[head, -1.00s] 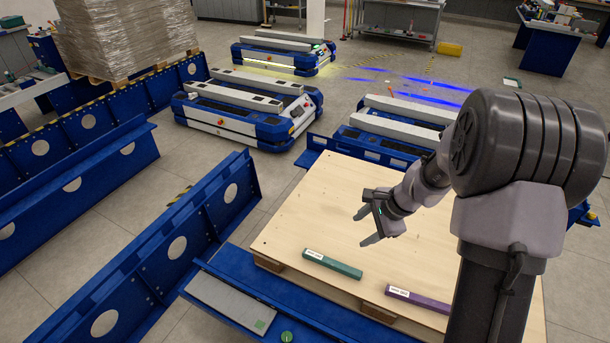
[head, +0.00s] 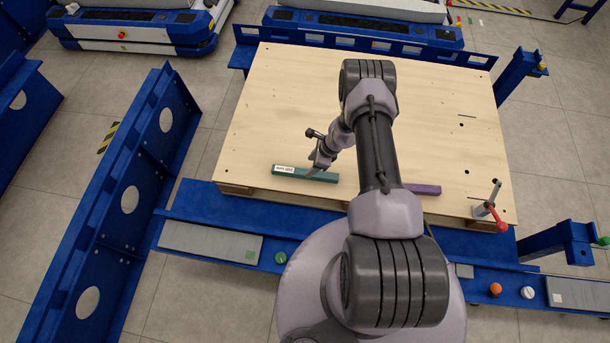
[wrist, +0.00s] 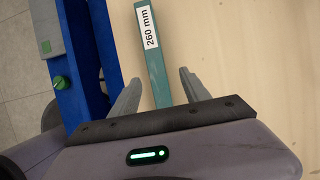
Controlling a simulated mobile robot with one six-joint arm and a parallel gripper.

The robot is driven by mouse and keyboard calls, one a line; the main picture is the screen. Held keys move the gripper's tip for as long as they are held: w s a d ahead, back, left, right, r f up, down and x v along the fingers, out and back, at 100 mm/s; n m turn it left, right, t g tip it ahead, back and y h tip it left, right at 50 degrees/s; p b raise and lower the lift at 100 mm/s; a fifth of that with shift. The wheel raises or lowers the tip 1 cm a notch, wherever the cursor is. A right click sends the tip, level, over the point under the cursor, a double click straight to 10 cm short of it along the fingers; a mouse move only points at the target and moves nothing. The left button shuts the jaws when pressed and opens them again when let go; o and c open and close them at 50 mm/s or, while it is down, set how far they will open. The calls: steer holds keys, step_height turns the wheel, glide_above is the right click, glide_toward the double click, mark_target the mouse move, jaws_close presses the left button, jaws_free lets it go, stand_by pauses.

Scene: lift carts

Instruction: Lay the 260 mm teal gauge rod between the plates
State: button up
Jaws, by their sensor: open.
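The teal gauge rod (head: 310,174) lies flat on the light wooden board (head: 270,110), near its front edge. Its white label reads 260 mm in the wrist view, where the rod (wrist: 157,72) runs between my fingers. My gripper (head: 321,165) is at the rod in the head view. In the wrist view my gripper (wrist: 160,88) is open, with one finger on each side of the rod and a gap to both. Whether the fingers are at rod height is hard to tell. No plates that I can identify for certain are in view.
A purple rod (head: 421,189) lies on the board, partly hidden by my arm. A blue rail (head: 185,205) with a grey strip (head: 210,241) and a green knob (head: 280,258) runs along the board's front. A red-handled clamp (head: 496,212) stands at the right corner. Blue beams (head: 135,190) stand left.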

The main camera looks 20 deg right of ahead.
mark_target(306, 171)
steer(key=x, duration=0.1)
steer(key=b+x, duration=0.1)
steer(key=x, duration=0.1)
steer(key=b+x, duration=0.1)
steer(key=x, duration=0.1)
steer(key=shift+s+a+f, duration=0.1)
steer(key=shift+s+a, duration=0.15)
steer(key=shift+c, duration=0.8)
jaws_close()
